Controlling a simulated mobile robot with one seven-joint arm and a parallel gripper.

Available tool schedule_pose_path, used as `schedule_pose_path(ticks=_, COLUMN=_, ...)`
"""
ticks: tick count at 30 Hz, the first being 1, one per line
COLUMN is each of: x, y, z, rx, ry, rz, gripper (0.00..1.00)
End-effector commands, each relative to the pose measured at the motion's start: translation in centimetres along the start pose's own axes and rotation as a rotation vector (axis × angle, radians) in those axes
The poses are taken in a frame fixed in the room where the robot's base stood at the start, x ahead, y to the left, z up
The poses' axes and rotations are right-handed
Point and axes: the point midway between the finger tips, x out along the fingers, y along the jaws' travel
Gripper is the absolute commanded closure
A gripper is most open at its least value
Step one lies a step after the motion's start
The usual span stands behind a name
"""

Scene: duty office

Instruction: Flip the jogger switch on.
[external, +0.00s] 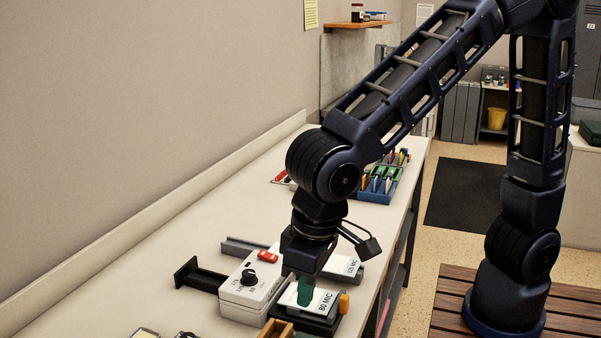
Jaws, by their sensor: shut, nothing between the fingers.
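A white control box (237,295) sits on the bench, with a black knob (249,277) and a red switch (267,257) on its top. It appears to be the jogger; the small print by the knob is too small to read, and I cannot tell which way the switch is set. My gripper (305,292) points down, with green at its tip, and is shut and empty. It is just right of the white box and in front of a pack labelled "80 MIC" (325,303). I cannot tell whether it touches the pack.
A second pack labelled "125 MIC" (346,265) lies behind my gripper. A black bracket (199,275) sticks out left of the box. A blue tray (377,190) with coloured items stands farther back. The bench (150,270) is clear at left.

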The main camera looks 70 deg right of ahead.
Motion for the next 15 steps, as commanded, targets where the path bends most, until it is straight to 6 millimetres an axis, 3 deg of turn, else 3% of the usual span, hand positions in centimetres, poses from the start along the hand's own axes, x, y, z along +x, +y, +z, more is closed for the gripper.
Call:
schedule_pose_path(ticks=6, x=-0.1, y=0.0, z=-1.3, rx=0.000, ry=0.056, rz=-0.005, gripper=1.00)
schedule_pose_path(ticks=15, x=0.1, y=-0.1, z=-1.3, rx=0.000, ry=0.058, rz=-0.005, gripper=1.00)
